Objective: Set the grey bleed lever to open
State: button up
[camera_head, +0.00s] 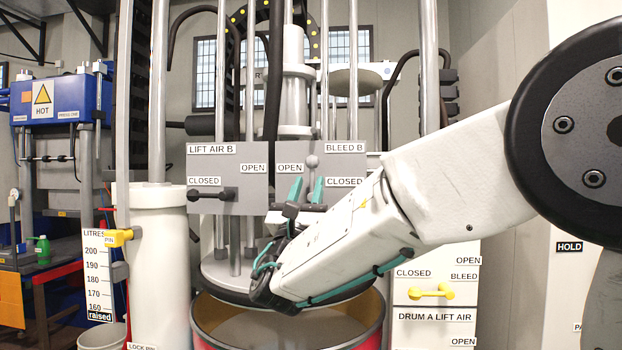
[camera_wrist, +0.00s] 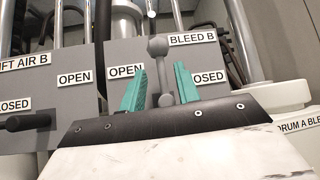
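The grey bleed lever (camera_head: 312,163) stands upright on the grey BLEED B panel (camera_head: 352,160), with a round knob at its top. Its OPEN label is to its left and its CLOSED label is to its lower right. My gripper (camera_head: 306,190) is in front of the panel, just below the knob, with its two teal fingers apart. In the wrist view, the lever (camera_wrist: 160,68) shows between the fingertips (camera_wrist: 160,78). I cannot tell whether either finger touches it. The lever's lower end is partly hidden by the gripper in the head view.
The LIFT AIR B panel (camera_head: 228,165) is on the left, with its black lever (camera_head: 210,194) level at CLOSED. A yellow lever (camera_head: 431,292) is on a white panel at lower right. An open drum (camera_head: 374,338) stands below my arm. Vertical pipes stand behind the panels.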

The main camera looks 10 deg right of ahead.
jog(key=v, duration=0.4)
